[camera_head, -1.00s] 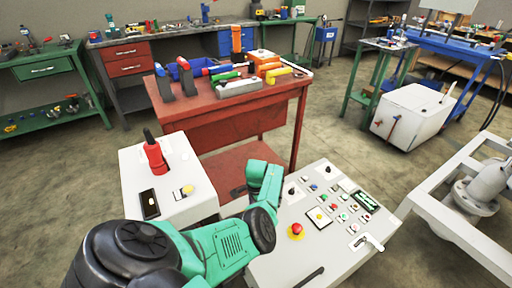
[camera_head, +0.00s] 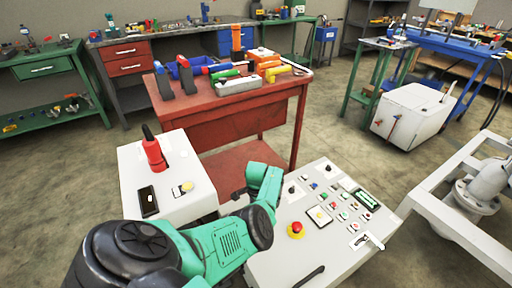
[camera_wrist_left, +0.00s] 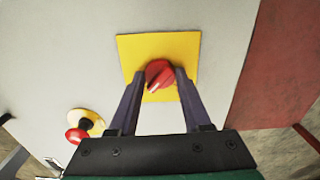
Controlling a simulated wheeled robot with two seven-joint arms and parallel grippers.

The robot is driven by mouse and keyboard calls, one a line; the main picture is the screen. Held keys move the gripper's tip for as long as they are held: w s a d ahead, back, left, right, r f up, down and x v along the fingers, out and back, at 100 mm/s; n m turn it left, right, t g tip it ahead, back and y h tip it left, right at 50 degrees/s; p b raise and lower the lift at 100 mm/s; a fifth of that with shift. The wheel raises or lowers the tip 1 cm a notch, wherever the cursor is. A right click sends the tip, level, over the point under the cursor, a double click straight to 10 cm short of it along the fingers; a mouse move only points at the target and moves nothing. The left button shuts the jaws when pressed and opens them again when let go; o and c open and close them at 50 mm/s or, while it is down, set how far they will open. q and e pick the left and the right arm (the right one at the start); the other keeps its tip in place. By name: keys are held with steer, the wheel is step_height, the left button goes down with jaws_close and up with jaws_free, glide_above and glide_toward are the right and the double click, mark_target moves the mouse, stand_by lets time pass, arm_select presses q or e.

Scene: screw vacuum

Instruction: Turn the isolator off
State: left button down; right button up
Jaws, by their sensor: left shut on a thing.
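The isolator is a red rotary knob (camera_wrist_left: 159,75) with a white mark on a yellow square plate (camera_wrist_left: 185,45), set on a pale panel in the left wrist view. My left gripper (camera_wrist_left: 160,82) has its two dark fingers on either side of the knob, shut on it. The knob's white mark points down and to the left. In the head view my green left arm reaches forward between the two pale consoles and hides most of the gripper. I cannot make out the isolator there. My right gripper is not in view.
A red mushroom button on a yellow base (camera_wrist_left: 85,124) is left of the isolator. A sloped control panel (camera_head: 280,262) stands right of my arm, a pale console with a red handle (camera_head: 155,156) left. A red workbench (camera_head: 230,127) with tools is beyond.

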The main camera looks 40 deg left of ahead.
arm_select(q)
steer(key=n+p, duration=0.1)
steer(key=n, duration=0.7)
steer(key=shift+n, duration=0.4)
steer(key=n, duration=0.4)
steer(key=shift+n+p, duration=0.3)
steer(key=shift+p, duration=0.1)
steer(key=shift+n, duration=2)
steer(key=shift+c, duration=1.8)
jaws_free()
